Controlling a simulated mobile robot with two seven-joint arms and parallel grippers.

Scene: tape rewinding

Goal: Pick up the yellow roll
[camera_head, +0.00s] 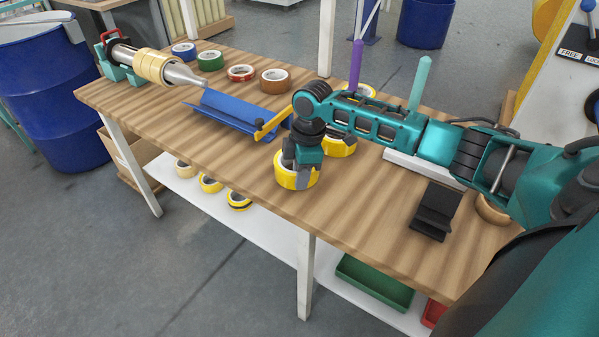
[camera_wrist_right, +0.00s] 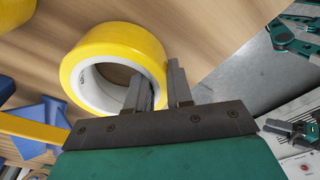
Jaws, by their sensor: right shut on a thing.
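The yellow roll (camera_head: 291,180) has a white core and is at the front edge of the wooden table in the head view. My right gripper (camera_head: 300,174) reaches down onto it and is shut on its wall. In the right wrist view, one finger of the right gripper (camera_wrist_right: 160,92) is inside the core and the other is outside the yellow roll (camera_wrist_right: 95,45). I cannot tell whether the roll touches the table. My left gripper is not in view.
Another yellow roll (camera_head: 339,146) sits close behind the gripper. A blue trough (camera_head: 228,113) lies to the left, with a yellow bar (camera_head: 272,126) near it. A black stand (camera_head: 435,211) is to the right. The table (camera_head: 350,225) is bare toward its front right.

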